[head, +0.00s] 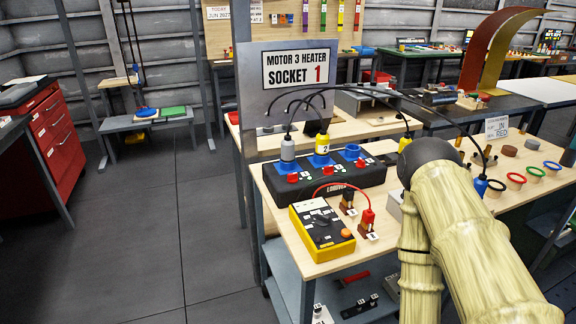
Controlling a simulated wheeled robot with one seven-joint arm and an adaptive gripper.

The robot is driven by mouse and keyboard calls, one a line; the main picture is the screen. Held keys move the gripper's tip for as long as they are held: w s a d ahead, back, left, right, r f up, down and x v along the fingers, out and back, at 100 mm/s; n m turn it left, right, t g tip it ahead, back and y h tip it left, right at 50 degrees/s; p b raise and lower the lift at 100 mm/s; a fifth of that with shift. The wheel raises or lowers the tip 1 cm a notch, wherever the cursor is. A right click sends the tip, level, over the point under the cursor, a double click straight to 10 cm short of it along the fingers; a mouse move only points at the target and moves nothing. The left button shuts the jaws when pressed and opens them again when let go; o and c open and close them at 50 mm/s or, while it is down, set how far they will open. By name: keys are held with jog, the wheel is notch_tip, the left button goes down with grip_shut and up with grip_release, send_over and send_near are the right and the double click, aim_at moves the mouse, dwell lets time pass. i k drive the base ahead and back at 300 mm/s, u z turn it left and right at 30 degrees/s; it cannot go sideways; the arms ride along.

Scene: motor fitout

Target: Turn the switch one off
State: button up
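A black socket box (325,190) stands on the wooden workbench (330,262) in the head view. It has three blue sockets in a row. A grey plug (287,148) sits in the left one and a yellow plug marked 2 (322,146) in the middle one; the right socket (351,153) looks empty. Red switches show in front of the sockets: left (293,178), middle (331,170) and right (361,162). I cannot read which is switch one or its on/off position. My arm rises at the right; my gripper is not visible.
A sign (300,69) behind the box reads MOTOR 3 HEATER SOCKET 1. A yellow meter (322,231) with red and black leads stands in front of the box. Black cables arch above the bench to a blue plug (480,186). Open floor lies left.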

aim_at(293, 178)
jog(key=u, duration=2.75)
jog(key=k, duration=0.7)
jog(key=z, duration=1.55)
